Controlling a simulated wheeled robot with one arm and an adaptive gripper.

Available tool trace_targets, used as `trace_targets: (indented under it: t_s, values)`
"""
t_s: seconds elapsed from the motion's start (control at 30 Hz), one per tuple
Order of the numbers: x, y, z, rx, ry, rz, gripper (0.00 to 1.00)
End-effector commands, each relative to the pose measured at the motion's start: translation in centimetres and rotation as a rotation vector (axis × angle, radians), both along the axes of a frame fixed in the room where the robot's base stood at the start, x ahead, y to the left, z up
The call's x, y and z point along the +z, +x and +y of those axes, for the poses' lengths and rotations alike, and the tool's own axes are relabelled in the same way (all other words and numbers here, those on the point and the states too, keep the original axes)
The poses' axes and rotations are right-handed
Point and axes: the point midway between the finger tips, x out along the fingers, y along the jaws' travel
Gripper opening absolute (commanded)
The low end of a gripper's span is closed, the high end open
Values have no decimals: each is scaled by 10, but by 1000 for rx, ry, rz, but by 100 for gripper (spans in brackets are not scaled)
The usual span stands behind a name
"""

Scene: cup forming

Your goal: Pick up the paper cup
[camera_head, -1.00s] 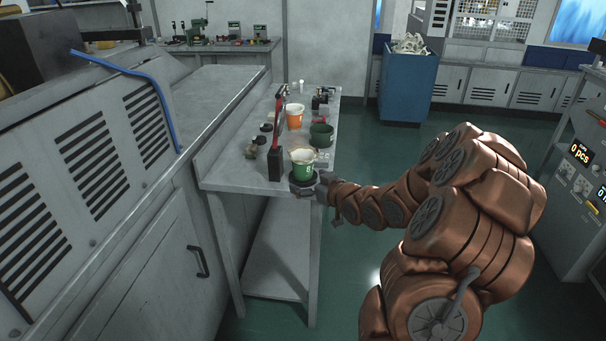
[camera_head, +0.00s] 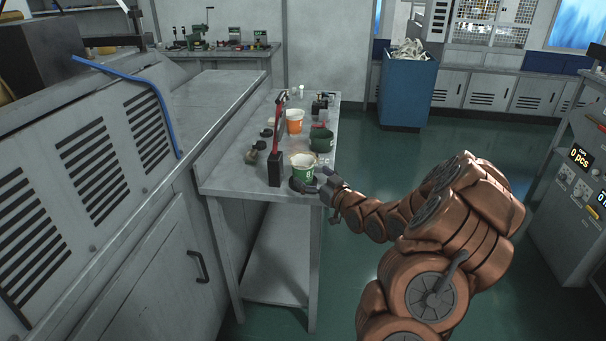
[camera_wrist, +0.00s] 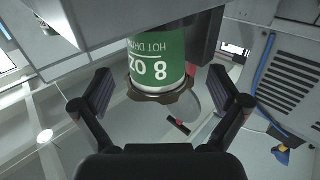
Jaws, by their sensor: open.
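The paper cup (camera_head: 303,169) is green with a pale rim and stands near the front right edge of the grey workbench (camera_head: 225,180). In the wrist view the cup (camera_wrist: 157,58) shows white lettering that reads upside down, with a brown scalloped ring (camera_wrist: 160,93) at its lower end. My gripper (camera_head: 318,188) is at the cup's right side in the head view. In the wrist view my gripper (camera_wrist: 162,95) is open, with one finger on each side and the cup between and beyond them. Neither finger visibly touches the cup. The cup's far side is hidden.
A black holder with a red upright (camera_head: 276,168) stands just left of the cup. An orange cup (camera_head: 295,120) and a dark green container (camera_head: 321,139) stand farther back. A blue bin (camera_head: 407,90) is on the floor behind. The floor right of the bench is clear.

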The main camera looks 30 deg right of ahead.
Motion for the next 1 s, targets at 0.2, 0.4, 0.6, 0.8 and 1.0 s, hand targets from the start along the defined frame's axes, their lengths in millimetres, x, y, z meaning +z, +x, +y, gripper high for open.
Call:
trace_targets:
  t_s: [0.2, 0.4, 0.6, 0.8, 1.0]
  values:
    - [-4, 24, -1, 1, -1, 0, 98]
    - [-5, 36, -1, 0, -2, 2, 98]
    - [-6, 38, -1, -1, -2, 1, 98]
    - [-5, 38, -1, -1, -1, 1, 89]
    - [-5, 38, -1, -1, -1, 1, 68]
